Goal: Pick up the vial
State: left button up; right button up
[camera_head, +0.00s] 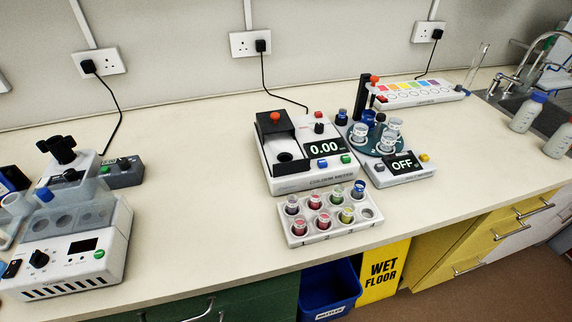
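A white rack (335,234) stands near the front edge of the bench and holds several small clear vials in two rows. Some vials hold red liquid, such as the front-left vial (299,225). A vial with green liquid (338,194) and a vial with a blue top (358,189) stand in the back row. A vial with yellow-green liquid (346,215) stands in the front row. The front-right hole (367,213) looks empty. Which vial is meant cannot be told. Neither of my grippers is in view.
Behind the rack stands a colour meter (323,172) reading 0.00. To its right is a device with an OFF display (402,164) and a teal carousel of cups. A white water bath (75,265) stands at left. The bench between is clear. Bottles stand near the sink.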

aim_at(299, 219)
jog(key=u, duration=1.15)
jog(key=k, duration=1.3)
jog(key=z, duration=1.9)
